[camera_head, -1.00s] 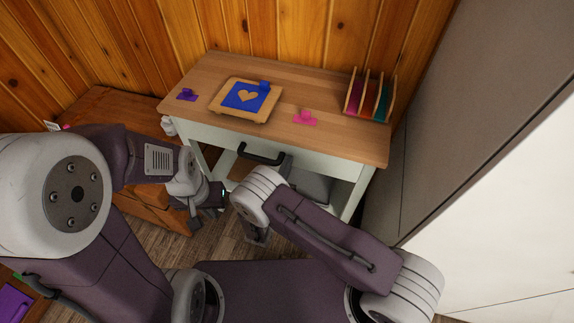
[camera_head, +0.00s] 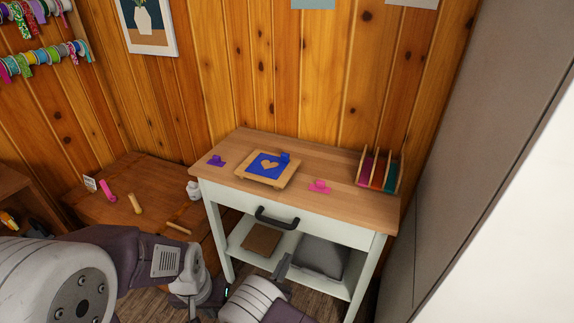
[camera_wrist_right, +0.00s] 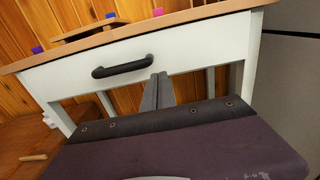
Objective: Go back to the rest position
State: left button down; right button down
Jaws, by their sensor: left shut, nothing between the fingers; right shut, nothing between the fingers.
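My left gripper (camera_head: 207,311) is low in the head view, at the bottom edge, left of the cart. It is partly cut off there and holds nothing that I can see. My right gripper (camera_head: 283,266) is in front of the cart, below the drawer handle (camera_head: 276,219). In the right wrist view its two fingers (camera_wrist_right: 157,92) lie together, shut and empty, below and right of the handle. The wooden-topped white cart (camera_head: 335,204) stands against the wall.
On the cart are a wooden board (camera_head: 250,177) with a blue heart-cutout sheet, purple (camera_head: 216,161) and pink (camera_head: 319,186) pieces, and a rack (camera_head: 362,168) of coloured sheets. A brown low table (camera_head: 130,180) stands left. A grey cabinet (camera_head: 455,130) stands close at right.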

jog(key=s+d+r+m+g+h+p, duration=0.2)
jog(key=s+d+r+m+g, duration=0.15)
jog(key=d+m+g, duration=0.4)
jog(key=s+d+r+m+g+h+p, duration=0.25)
jog(key=d+r+m+g, duration=0.2)
jog(key=d, duration=0.65)
jog(key=s+d+r+m+g+y+p, duration=0.1)
jog(key=s+r+m+g+y+p, duration=0.2)
jog(key=s+m, duration=0.35)
jog(key=s+d+r+m+g+y, duration=0.1)
jog(key=s+m+g+y, duration=0.2)
jog(key=s+m+y, duration=0.3)
jog(key=r+m+t+y, duration=0.1)
jog(key=m, duration=0.1)
jog(key=a+r+m+p, duration=0.1)
jog(key=m, duration=0.2)
jog(key=a+r+m+t+y, duration=0.1)
jog(key=r+m, duration=0.1)
jog(key=shift+w+t+y, duration=0.3)
jog(key=shift+w+y, duration=0.05)
jog(key=shift+w, duration=0.05)
